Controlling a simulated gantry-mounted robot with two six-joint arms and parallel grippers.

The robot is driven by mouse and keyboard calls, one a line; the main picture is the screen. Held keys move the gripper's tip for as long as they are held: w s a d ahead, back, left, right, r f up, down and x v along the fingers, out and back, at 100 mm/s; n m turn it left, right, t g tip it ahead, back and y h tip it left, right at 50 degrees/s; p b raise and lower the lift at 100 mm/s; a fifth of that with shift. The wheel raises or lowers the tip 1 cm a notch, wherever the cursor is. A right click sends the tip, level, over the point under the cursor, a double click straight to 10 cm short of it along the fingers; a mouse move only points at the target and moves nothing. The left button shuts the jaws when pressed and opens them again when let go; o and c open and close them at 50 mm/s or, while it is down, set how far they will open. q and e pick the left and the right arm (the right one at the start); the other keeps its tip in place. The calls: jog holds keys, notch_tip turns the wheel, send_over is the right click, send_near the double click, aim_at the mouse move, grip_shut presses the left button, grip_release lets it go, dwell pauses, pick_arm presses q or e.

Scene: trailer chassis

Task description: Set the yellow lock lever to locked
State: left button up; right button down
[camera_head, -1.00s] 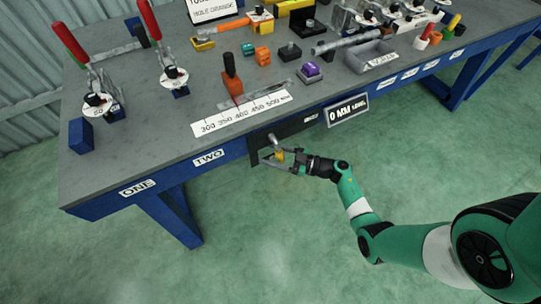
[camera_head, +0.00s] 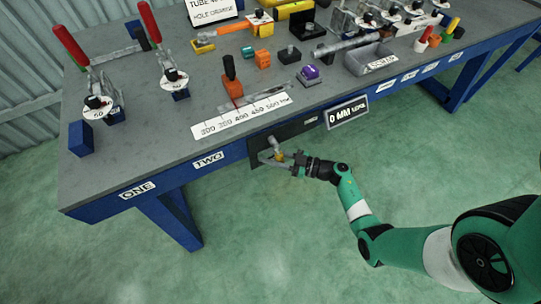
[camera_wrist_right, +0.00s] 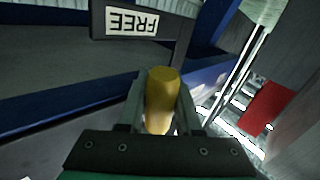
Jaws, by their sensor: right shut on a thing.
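The yellow lock lever (camera_head: 279,156) is at the dark panel (camera_head: 256,152) on the bench's front edge, right of the "TWO" label. In the right wrist view the yellow lever (camera_wrist_right: 161,98) stands between the two fingers, its rounded end toward the camera. My right gripper (camera_head: 272,158) is shut on it, with a finger on each side (camera_wrist_right: 160,95). A "FREE" label (camera_wrist_right: 132,22) shows upside down beyond the lever in the wrist view. The lever's base is hidden by the gripper. My left gripper is not in view.
A "0 MM" sign (camera_head: 346,112) hangs on the front edge to the right. The floor below is clear.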

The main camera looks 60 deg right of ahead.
dwell(0.9)
jog(key=n+g+p, duration=0.1)
jog(key=p, duration=0.2)
jog(key=s+d+g+p, duration=0.1)
jog(key=p, duration=0.2)
jog(key=shift+d+r+n+h, duration=0.1)
jog(key=shift+d+n+h, duration=0.2)
jog(key=shift+n, duration=0.1)
jog(key=c, duration=0.6)
grip_release()
jog(key=shift+s, duration=0.1)
